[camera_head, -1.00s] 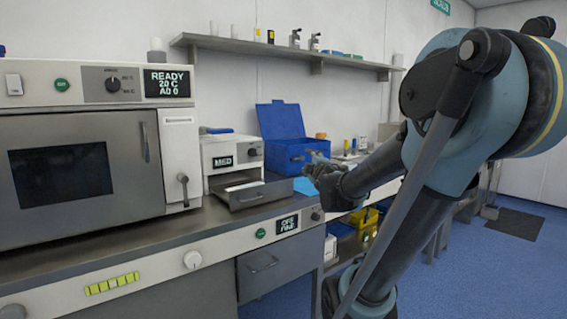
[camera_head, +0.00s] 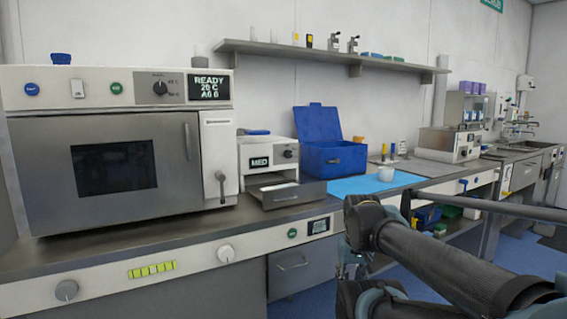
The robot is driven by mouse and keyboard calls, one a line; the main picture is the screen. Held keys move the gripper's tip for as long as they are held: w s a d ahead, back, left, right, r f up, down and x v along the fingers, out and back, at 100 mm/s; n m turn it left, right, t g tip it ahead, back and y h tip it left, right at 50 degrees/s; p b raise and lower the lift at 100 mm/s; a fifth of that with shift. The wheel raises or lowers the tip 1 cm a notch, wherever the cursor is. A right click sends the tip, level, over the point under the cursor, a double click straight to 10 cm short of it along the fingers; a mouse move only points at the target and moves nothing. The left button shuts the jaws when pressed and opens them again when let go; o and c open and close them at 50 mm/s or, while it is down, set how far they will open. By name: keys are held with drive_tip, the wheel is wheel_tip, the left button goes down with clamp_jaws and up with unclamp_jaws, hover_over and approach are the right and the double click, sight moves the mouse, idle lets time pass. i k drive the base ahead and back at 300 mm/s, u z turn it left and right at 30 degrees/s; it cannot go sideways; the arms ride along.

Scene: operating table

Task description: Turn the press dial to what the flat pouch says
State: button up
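The press is a small white machine (camera_head: 254,149) on the bench, with a display reading MED (camera_head: 259,161) and a dark dial (camera_head: 290,154) at the right of its front. A grey tray (camera_head: 291,196) sticks out below, with something pale and flat (camera_head: 272,185) in it. I cannot tell whether that is the flat pouch, and no writing shows on it. Links of my arm cross the lower right, in front of the bench. I cannot make out my gripper's fingers, and nothing of mine touches the press.
A large oven-like sterilizer (camera_head: 192,218) stands left of the press, its display (camera_head: 209,87) reading READY. An open blue box (camera_head: 330,158), a blue mat (camera_head: 352,186) and a white cup (camera_head: 386,174) are to the right. A shelf (camera_head: 300,51) hangs above.

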sight(288, 154)
drive_tip(key=u, duration=0.35)
drive_tip(key=k, duration=0.4)
drive_tip(key=z, duration=1.05)
